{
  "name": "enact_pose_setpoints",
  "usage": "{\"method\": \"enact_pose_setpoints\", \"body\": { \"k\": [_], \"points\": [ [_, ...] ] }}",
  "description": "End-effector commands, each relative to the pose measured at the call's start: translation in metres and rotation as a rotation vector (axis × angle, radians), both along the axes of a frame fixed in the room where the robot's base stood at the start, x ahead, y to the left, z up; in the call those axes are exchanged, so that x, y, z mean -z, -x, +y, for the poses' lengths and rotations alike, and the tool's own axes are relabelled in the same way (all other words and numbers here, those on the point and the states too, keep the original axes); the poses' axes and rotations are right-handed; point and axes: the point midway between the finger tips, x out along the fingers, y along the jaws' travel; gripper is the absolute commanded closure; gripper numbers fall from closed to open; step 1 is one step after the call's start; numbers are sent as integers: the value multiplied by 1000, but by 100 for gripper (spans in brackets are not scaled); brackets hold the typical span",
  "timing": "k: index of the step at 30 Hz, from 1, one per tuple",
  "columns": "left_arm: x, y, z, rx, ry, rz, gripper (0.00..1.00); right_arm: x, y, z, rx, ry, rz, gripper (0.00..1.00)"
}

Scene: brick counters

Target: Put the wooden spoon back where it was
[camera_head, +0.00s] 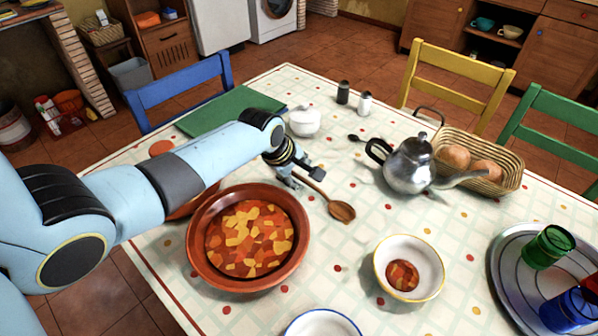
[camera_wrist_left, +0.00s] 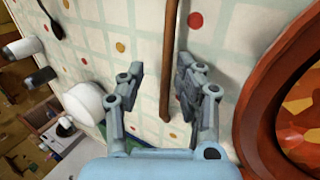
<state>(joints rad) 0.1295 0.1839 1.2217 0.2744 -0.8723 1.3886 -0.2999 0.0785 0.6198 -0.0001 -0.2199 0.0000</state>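The wooden spoon (camera_head: 342,211) lies on the checked tablecloth beside the brown stew dish (camera_head: 300,258), its bowl towards the lower right and its handle running up left under my left gripper (camera_head: 303,178). In the left wrist view the spoon's handle (camera_wrist_left: 168,50) runs between the two parted fingers of my left gripper (camera_wrist_left: 160,76). The fingers stand apart with visible gaps beside the handle. The spoon's bowl is out of that view. My right gripper does not show.
A metal teapot (camera_head: 408,165) and a bread basket (camera_head: 510,178) stand to the right. A small bowl with some stew (camera_head: 432,272) and a round tray (camera_head: 499,262) are nearer. A white sugar bowl (camera_head: 305,121) and two shakers stand behind. Cloth right of the spoon is clear.

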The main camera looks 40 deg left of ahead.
Motion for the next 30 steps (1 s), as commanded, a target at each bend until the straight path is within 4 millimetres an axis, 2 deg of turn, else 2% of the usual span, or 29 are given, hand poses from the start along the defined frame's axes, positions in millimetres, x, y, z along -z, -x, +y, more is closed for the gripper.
{"method": "enact_pose_setpoints", "body": {
  "k": [7, 11, 24, 30],
  "points": [
    [-1, 1, 0, 0, 0, 1, 66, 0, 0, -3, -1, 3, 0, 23],
    [-9, 5, 1, 0, -1, -1, 66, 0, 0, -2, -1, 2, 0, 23],
    [-84, 45, 4, 1, -2, -1, 66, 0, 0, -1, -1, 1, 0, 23],
    [-103, 55, 5, 0, 0, 0, 66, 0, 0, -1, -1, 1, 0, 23]
  ]
}}
